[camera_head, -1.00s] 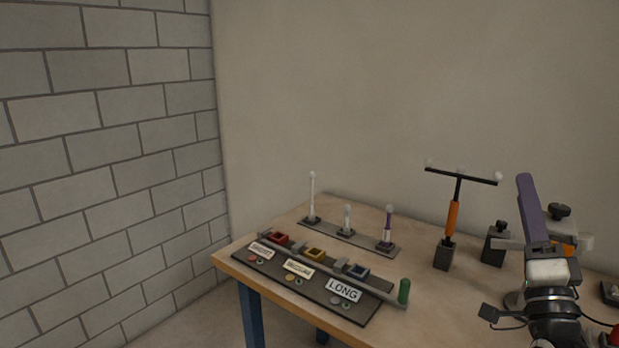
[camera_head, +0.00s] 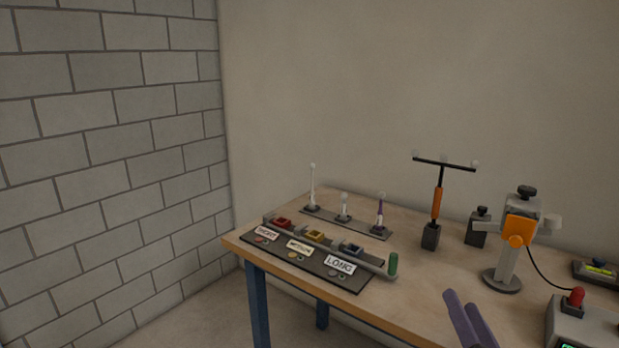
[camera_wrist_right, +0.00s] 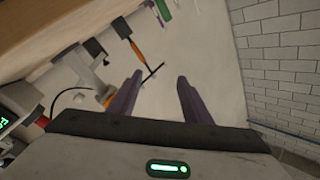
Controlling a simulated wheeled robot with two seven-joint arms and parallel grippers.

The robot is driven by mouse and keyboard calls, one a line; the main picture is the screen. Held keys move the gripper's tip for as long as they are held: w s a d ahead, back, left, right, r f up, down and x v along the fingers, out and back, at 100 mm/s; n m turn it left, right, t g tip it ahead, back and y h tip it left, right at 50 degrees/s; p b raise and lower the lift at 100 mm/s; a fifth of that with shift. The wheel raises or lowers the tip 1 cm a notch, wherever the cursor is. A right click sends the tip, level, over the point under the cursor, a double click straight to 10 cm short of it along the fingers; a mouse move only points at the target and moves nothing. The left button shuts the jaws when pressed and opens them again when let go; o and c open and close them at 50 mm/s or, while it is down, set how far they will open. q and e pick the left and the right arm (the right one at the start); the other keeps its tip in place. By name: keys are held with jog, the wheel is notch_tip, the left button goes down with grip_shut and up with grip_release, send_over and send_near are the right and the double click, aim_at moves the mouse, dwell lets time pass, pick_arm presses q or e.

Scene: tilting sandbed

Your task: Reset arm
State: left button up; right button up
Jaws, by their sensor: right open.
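My right gripper (camera_head: 470,318) shows at the bottom edge of the head view, low in front of the table's front edge. Only its two purple fingers are visible there. In the right wrist view the fingers of the right gripper (camera_wrist_right: 154,98) stand apart with nothing between them, so it is open and empty. The wall and the top of a black T-shaped bar with an orange handle (camera_wrist_right: 136,48) lie beyond them. My left gripper is not in either view.
The wooden table (camera_head: 420,283) holds a board with SHORT, MEDIUM and LONG labels (camera_head: 340,265), a rack of three pins (camera_head: 345,222), the orange-handled T-bar (camera_head: 437,205), a grey-orange stand (camera_head: 508,255) and a box with a red knob (camera_head: 585,325). A brick wall (camera_head: 110,150) is at left.

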jog(key=s+a+f+n+g+y, duration=0.1)
jog(key=s+a+f+n+g, duration=0.15)
jog(key=s+f, duration=0.45)
jog(key=s+a+f+n+g+y, duration=0.1)
jog(key=s+a+f+n+g, duration=0.2)
jog(key=f, duration=0.7)
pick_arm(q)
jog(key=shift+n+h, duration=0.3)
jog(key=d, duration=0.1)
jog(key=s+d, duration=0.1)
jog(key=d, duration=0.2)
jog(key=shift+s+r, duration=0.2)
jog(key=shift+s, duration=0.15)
pick_arm(e)
jog(key=s+a+f+n+g, duration=0.2)
jog(key=s+a+f, duration=0.1)
jog(key=s+f, duration=0.3)
jog(key=s+a+f+n+g, duration=0.2)
jog(key=s+f, duration=0.5)
jog(key=s, duration=0.4)
jog(key=shift+s+a+f+g, duration=0.2)
jog(key=shift+s+a+g, duration=0.05)
jog(key=shift+a+g, duration=0.55)
